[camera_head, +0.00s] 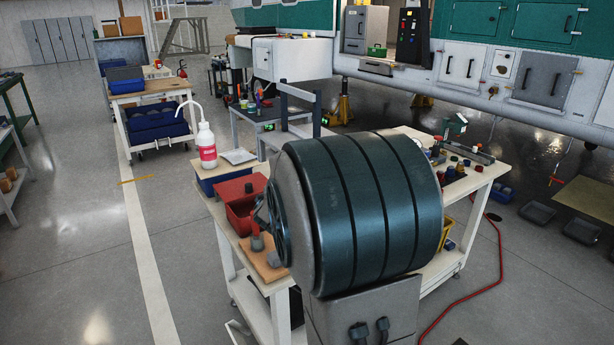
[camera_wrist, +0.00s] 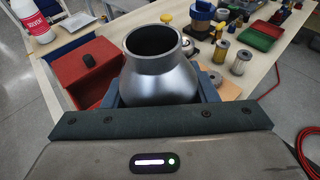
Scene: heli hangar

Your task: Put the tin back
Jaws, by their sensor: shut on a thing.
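A dark grey metal tin (camera_wrist: 158,72), with a rounded body, a narrower neck and an open round mouth, stands in the middle of the wrist view. I take it for the task's tin. My gripper (camera_wrist: 162,92) is shut on its body, with a blue-grey finger on each side. The tin is upright, and its mouth looks empty and dark. Its base is hidden behind my gripper, so I cannot tell whether it touches the bench. In the head view my arm hides most of the gripper and tin.
The workbench (camera_head: 483,180) holds a red bin (camera_head: 240,200), a white bottle with a red label (camera_head: 207,147), a wooden board (camera_head: 262,262) and several small parts. Small metal cylinders (camera_wrist: 240,62) stand right of the tin. A red hose (camera_head: 480,290) lies on the floor at right.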

